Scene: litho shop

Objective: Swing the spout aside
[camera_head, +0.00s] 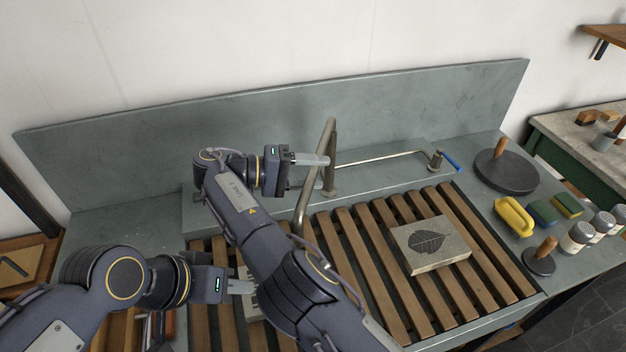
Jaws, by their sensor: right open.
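The metal spout (314,166) is a bent grey-brown pipe. It arches up beside a post at the back of the sink and comes down over the left part of the wooden slats. My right gripper (312,172) is open at the spout's upper part, with its fingers close to the pipe. I cannot tell whether they touch it or reach around it. My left gripper (241,287) hangs low at the left over the slats, apart from the spout. Its fingers overlap, so its opening is unclear. My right forearm hides part of the slats and the area below the spout.
A thin rod (380,157) runs right to a tap with a blue handle (452,162). A stone with a leaf print (430,244) lies on the slatted rack (366,262). A dark round disc (506,172), a yellow item (513,217), sponges and several jars stand at right.

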